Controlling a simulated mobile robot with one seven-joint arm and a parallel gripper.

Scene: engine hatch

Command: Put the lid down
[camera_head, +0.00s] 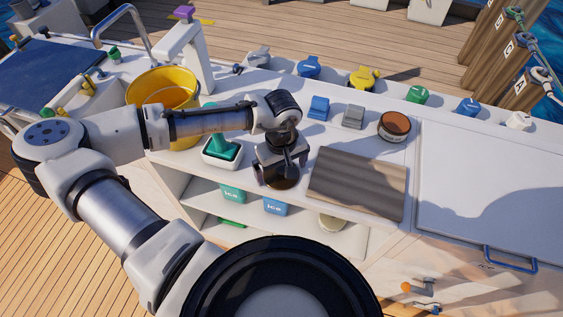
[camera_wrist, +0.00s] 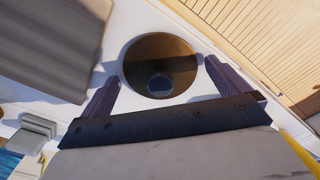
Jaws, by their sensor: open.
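A round brown disc with a dark round knob at its middle, which looks like the lid (camera_wrist: 150,52), lies at the counter's front edge. It shows in the head view (camera_head: 285,183) just below my gripper (camera_head: 281,172). In the wrist view my gripper (camera_wrist: 160,72) is open, with one dark finger on each side of the disc. The fingers look apart from its rim, with nothing held. The knob is seen from above, and its height cannot be told. A brown round pot (camera_head: 394,127) with a lighter top stands farther back on the counter.
A grey-brown board (camera_head: 358,184) lies right of my gripper. A green-handled thing (camera_head: 222,148) and a yellow bucket (camera_head: 160,90) stand left. Blue (camera_head: 319,108) and grey (camera_head: 354,117) blocks sit behind. A white panel with a blue handle (camera_head: 510,259) is at right. Open shelves lie below.

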